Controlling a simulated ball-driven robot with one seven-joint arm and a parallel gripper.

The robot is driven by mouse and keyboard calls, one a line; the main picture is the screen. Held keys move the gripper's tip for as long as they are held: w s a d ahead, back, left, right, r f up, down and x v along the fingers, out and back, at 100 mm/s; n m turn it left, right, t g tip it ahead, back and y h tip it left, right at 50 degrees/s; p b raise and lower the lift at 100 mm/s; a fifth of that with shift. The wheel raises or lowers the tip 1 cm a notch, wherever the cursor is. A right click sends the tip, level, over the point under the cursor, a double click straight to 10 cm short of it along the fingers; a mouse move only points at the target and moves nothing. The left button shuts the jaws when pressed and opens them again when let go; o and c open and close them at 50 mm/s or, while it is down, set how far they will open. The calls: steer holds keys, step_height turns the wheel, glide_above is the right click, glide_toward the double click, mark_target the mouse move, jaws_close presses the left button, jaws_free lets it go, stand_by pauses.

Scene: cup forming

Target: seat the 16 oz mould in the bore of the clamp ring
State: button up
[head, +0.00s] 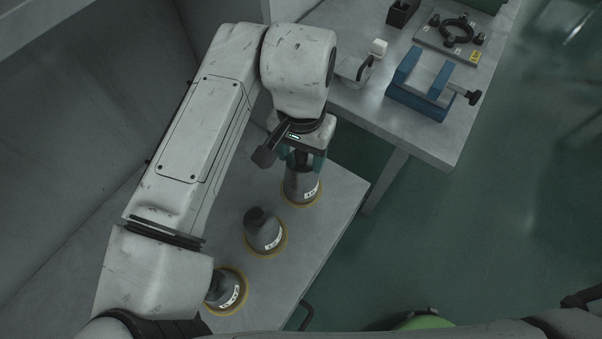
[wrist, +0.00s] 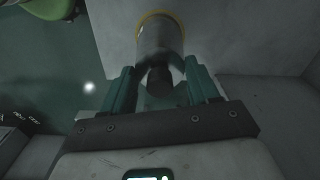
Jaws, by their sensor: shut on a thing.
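A grey tapered mould (head: 300,187) with a white label, which seems to read 16, stands at a yellow ring on the near table. It is upright under my gripper (head: 306,158), which is shut on its dark top knob. In the wrist view the mould (wrist: 160,38) lies straight ahead, its knob between the teal fingers of my gripper (wrist: 160,80). I cannot tell whether its base is clear of the table. The dark clamp ring (head: 457,27) sits on a grey plate at the back of the far table, with dark clamp knobs around it.
Two similar moulds stand nearby, one in the middle (head: 265,232) and one at the front (head: 222,290). The far table (head: 440,140) also holds a blue vise (head: 420,88), a dark open box (head: 402,12) and a white-topped item (head: 377,48).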

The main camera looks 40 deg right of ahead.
jaws_close()
steer(key=shift+r, duration=0.15)
